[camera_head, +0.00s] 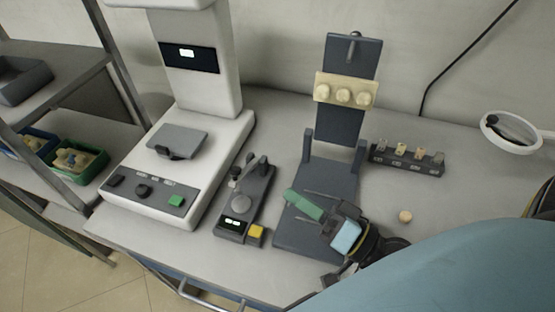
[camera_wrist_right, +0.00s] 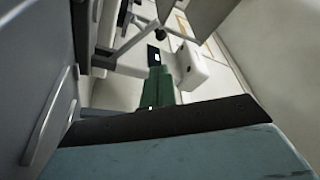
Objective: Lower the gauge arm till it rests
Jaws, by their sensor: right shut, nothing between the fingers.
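The green fingers also show in the wrist view (camera_wrist_right: 160,88). My left gripper is not in view.
A large white machine (camera_head: 225,135) stands left of the gauge. A dark rack (camera_head: 407,160) holds small pieces.

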